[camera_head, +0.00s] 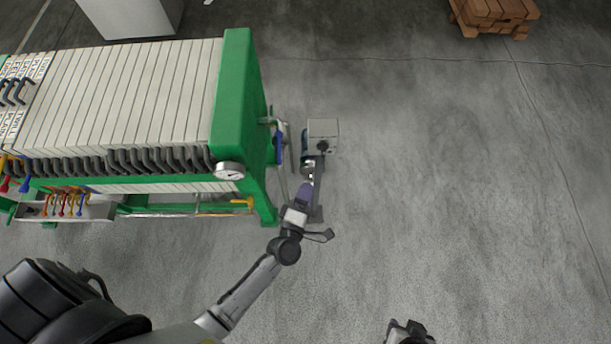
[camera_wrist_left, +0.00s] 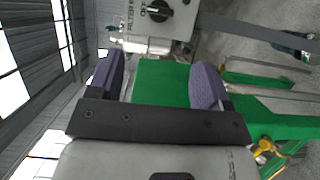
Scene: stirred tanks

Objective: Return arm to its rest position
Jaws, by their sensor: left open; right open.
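My left arm reaches up from the lower left in the head view, and its gripper (camera_head: 306,188) is close below the grey control box (camera_head: 323,128) at the right end of the green filter press. In the left wrist view the two purple fingers (camera_wrist_left: 159,82) are apart with nothing between them, and the green frame shows behind. The control box with its black rotary knob (camera_wrist_left: 156,10) is just beyond the fingertips. My right gripper (camera_head: 408,332) shows only in part at the bottom edge of the head view, apart from everything.
The filter press (camera_head: 238,95) with its row of pale plates fills the upper left. A pressure gauge (camera_head: 229,171) and a tray (camera_head: 90,210) of coloured handles are on its near side. The floor at right is clear.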

